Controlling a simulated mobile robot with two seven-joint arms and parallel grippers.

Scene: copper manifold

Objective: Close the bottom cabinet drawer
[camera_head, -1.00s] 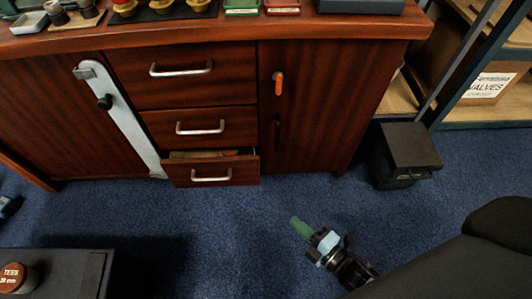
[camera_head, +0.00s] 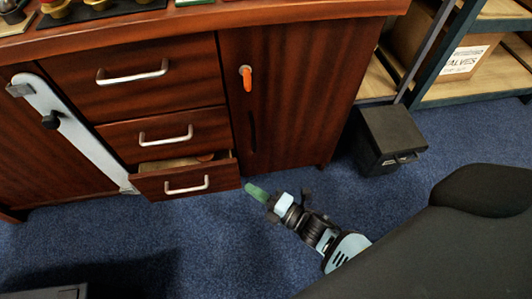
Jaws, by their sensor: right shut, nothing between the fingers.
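The bottom drawer (camera_head: 222,183) of the dark wooden cabinet (camera_head: 290,95) stands partly pulled out. Its front has a silver bar handle (camera_head: 187,189), and something pale shows inside over its top edge. My right gripper (camera_head: 256,192) is shut and empty, its green fingertips just right of the drawer front's right end. A touch between them cannot be told. My left gripper is not in view.
Two upper drawers (camera_head: 165,134) are shut. A right door (camera_head: 285,120) has an orange handle (camera_head: 246,78). A black bin (camera_head: 390,140) stands right of the cabinet, before a shelf (camera_head: 470,95). Blue carpet (camera_head: 110,235) lies clear before the drawer.

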